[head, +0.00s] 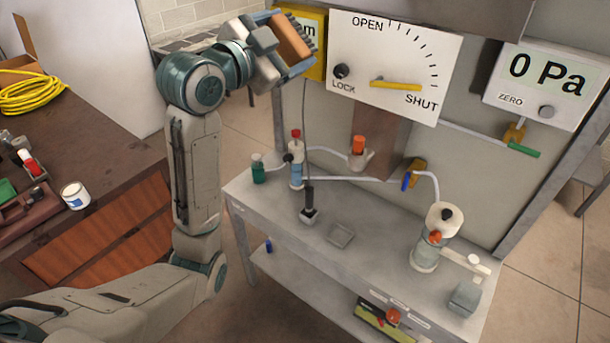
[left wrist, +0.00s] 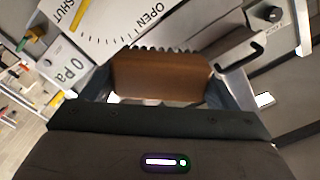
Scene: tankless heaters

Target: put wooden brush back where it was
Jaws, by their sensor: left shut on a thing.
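The wooden brush (head: 291,39) is a brown block with dark bristles along one side. My left gripper (head: 284,50) is shut on it and holds it raised in front of the yellow display box, well above the grey bench. In the left wrist view the brush (left wrist: 160,75) lies between the two fingers of my left gripper (left wrist: 158,88), bristles facing away from the palm. The spot where the brush was before cannot be told from these frames. My right gripper is in neither view.
The OPEN/SHUT dial panel (head: 390,62) hangs right of the brush; the pressure display (head: 546,80) is farther right. The bench (head: 370,265) carries pipes, valves and a pump (head: 432,240). A dark workbench (head: 110,200) at left holds yellow cable (head: 30,92) and a white can (head: 75,195).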

